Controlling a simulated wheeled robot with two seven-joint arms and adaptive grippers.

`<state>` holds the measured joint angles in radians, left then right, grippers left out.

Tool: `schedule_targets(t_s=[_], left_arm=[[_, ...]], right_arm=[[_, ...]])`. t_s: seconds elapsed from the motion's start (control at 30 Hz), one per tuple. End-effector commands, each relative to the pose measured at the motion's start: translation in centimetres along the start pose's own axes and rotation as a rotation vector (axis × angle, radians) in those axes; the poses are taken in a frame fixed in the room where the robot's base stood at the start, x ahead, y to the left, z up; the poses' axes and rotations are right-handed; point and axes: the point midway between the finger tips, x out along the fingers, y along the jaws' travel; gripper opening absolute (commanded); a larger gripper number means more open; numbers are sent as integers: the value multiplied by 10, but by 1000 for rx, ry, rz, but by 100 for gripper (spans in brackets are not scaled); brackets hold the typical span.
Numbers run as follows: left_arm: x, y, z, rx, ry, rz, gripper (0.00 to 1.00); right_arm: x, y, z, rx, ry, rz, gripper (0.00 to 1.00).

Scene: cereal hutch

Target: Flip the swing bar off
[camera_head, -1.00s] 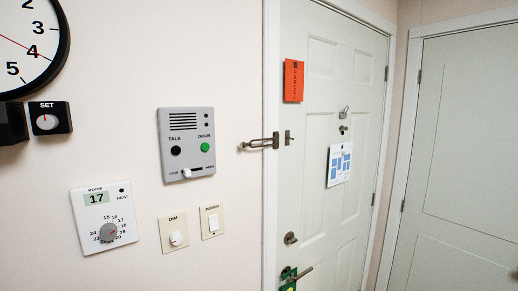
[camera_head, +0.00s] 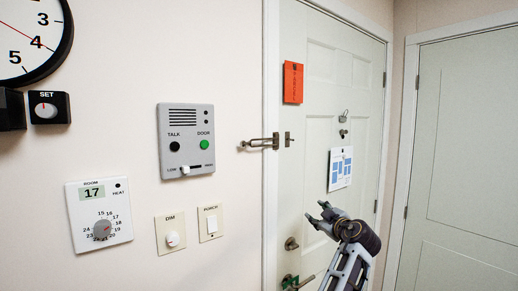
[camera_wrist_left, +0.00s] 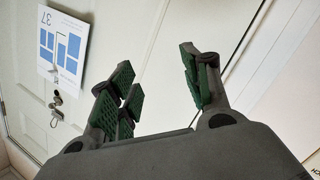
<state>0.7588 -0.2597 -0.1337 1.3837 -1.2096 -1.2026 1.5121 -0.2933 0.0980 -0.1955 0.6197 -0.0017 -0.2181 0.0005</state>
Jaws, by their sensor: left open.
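The metal swing bar (camera_head: 260,143) is mounted at the door frame's left side in the head view. Its long loop points left over the wall, and a gap shows between it and the small catch (camera_head: 289,139) on the door. My left gripper (camera_head: 318,212) is open and empty, below and to the right of the bar, in front of the door. In the left wrist view its green-padded fingers (camera_wrist_left: 155,68) stand apart with only the door behind them. The swing bar is not seen in that view. My right gripper is not in view.
The closed white door (camera_head: 335,75) carries an orange notice (camera_head: 293,82), a paper sheet (camera_head: 340,168), a round lock (camera_head: 291,243) and a lever handle (camera_head: 304,283). An intercom (camera_head: 186,140) is on the wall left of the bar.

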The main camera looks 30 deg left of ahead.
Motion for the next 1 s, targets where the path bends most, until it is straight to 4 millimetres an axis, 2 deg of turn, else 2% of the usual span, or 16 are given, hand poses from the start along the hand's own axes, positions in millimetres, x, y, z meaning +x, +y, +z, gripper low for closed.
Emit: schedule_targets(t_s=[0.03, 0.2, 0.4, 0.5, 0.6, 0.7, 1.0], left_arm=[[-8, 11, -25, -68, 38, 0, 48], [-38, 33, -112, -310, 166, -14, 48], [-83, 39, -206, -609, 306, -27, 48], [-104, 35, -243, -741, 364, -33, 48], [-120, 30, -268, -838, 403, -36, 48], [-129, 27, -281, -894, 426, -38, 48], [-132, 25, -287, -915, 435, -40, 48]], right_arm=[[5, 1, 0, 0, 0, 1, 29], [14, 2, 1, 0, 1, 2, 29], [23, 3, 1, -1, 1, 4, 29], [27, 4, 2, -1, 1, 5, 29], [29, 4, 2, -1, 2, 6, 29], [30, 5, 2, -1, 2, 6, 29], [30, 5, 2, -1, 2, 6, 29]])
